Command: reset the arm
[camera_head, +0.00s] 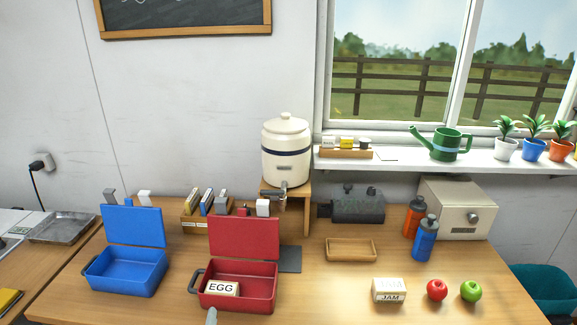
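Only a small pale grey tip (211,316) shows at the bottom edge, just in front of the red lunch box. It looks like the end of my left gripper; its fingers cannot be made out. My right gripper is out of view. The red lunch box (262,297) stands open with its lid raised at the back. A block labelled EGG (222,289) lies inside it on the left. The blue lunch box (125,287) stands open and looks empty. A block labelled JAM (389,291) sits on the table at the right.
A red apple (437,290) and green apple (471,291) lie right of the JAM block. Behind are a wooden tray (351,250), blue bottle (425,240), orange bottle (414,217) and cream dispenser (286,150). The table between red box and JAM block is clear.

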